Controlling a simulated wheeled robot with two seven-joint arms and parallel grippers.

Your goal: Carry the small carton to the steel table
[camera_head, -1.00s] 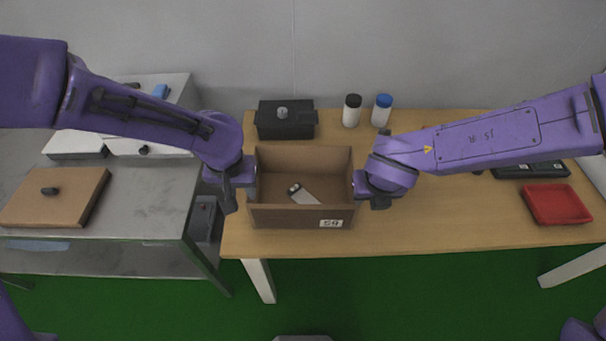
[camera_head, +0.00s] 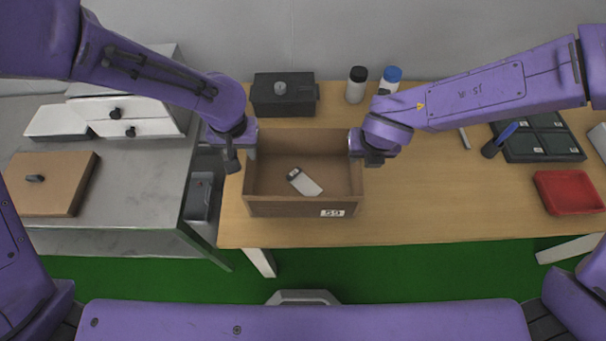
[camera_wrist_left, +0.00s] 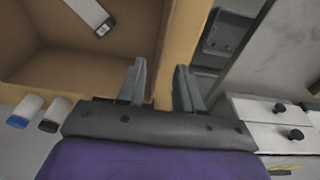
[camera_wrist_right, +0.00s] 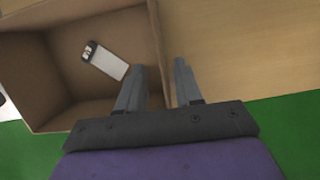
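The small carton (camera_head: 285,208) is an open brown box with a "59" label on its front. It stands on the wooden table (camera_head: 440,215). A pale device with a dark end (camera_head: 305,182) lies inside it. The steel table (camera_head: 130,215) is to its left. My left gripper (camera_wrist_left: 160,66) is open at the carton's left wall, one finger on each side of the rim. My right gripper (camera_wrist_right: 158,64) is open at the right wall, likewise astride the rim. Gaps show between fingers and rims. The fingertips are mostly hidden in the head view.
A dark box (camera_head: 283,95) and two bottles (camera_head: 357,85) stand behind the carton. A red tray (camera_head: 568,192) and black tray (camera_head: 540,140) are at the right. A brown lidded box (camera_head: 50,185) and white drawers (camera_head: 130,115) occupy part of the steel table.

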